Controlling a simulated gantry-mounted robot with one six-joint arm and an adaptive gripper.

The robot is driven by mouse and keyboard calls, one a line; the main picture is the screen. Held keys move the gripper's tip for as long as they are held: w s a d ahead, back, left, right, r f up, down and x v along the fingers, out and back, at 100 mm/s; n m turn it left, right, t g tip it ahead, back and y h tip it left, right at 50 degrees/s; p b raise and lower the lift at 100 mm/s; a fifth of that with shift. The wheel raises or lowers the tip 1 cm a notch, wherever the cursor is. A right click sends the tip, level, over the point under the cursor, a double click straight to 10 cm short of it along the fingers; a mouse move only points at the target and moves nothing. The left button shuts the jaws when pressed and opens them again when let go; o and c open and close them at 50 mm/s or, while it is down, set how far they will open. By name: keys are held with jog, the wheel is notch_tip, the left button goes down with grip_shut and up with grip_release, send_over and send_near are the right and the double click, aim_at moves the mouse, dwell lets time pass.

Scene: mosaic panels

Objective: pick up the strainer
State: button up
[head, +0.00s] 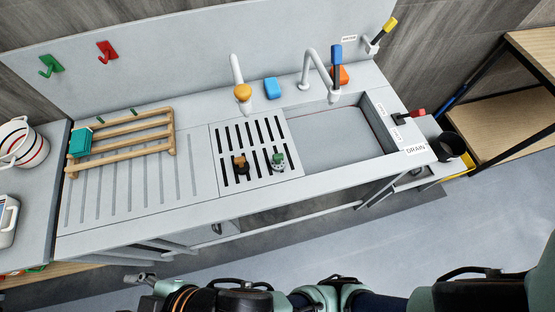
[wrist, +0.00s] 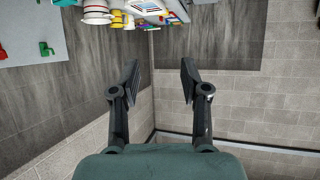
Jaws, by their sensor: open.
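No strainer can be made out for certain in the head view. Two small knobbed pieces sit on the slotted grate (head: 231,174) left of the sink: one with an orange-brown top (head: 240,163) and one grey with a green top (head: 278,160). Either may be the strainer; they are too small to tell. The sink basin (head: 340,137) looks empty. My arm shows along the bottom of the head view.
A wooden rack (head: 125,142) with a teal block (head: 80,142) stands on the left drainboard. An orange-tipped spout (head: 241,92), a blue block (head: 272,88) and a tall faucet (head: 308,68) line the back. A black cup (head: 452,145) stands right of the sink. The front counter strip is clear.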

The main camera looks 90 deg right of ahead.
dwell(0.3)
jog(key=o, duration=0.8)
